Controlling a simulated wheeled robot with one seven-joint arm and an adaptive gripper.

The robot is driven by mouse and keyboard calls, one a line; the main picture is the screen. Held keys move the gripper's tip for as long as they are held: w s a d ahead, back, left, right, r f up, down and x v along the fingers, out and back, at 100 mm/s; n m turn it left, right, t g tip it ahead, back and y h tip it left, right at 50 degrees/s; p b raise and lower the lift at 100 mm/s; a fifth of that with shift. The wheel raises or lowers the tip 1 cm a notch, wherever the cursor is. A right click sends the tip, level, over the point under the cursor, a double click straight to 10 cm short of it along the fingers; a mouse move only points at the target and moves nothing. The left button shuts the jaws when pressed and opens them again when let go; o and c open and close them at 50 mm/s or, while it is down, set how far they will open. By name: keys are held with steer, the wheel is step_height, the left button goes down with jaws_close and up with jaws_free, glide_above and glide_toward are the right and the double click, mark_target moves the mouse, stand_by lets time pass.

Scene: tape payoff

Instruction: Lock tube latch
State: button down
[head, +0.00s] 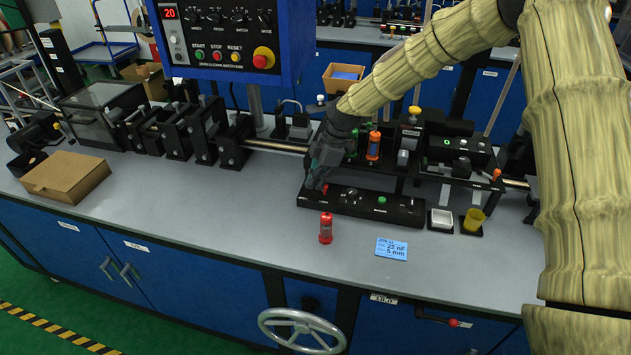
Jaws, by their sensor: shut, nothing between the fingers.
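My gripper (318,183) is shut and points down over the left end of the black fixture base (395,209). I cannot tell whether it touches the base. An orange tube (374,146) stands upright in the machine, right of my gripper. A red-capped tube (326,228) stands upright on the bench in front of the base. The latch cannot be clearly made out; my gripper and wrist cover part of the machine around the orange tube.
A blue card (391,249) lies on the bench. A white tray (440,219) and a yellow cup (473,220) stand to the right. A cardboard box (65,177) sits at the left. The blue control panel (225,80) rises behind.

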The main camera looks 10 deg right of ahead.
mark_target(303, 198)
steer(key=shift+a, duration=0.5)
steer(key=a, duration=0.2)
steer(key=shift+a+r, duration=0.15)
steer(key=shift+a, duration=0.25)
steer(key=b+v, duration=0.2)
steer(key=v, duration=0.8)
steer(key=shift+b, duration=0.4)
steer(key=shift+s+a+r, duration=0.1)
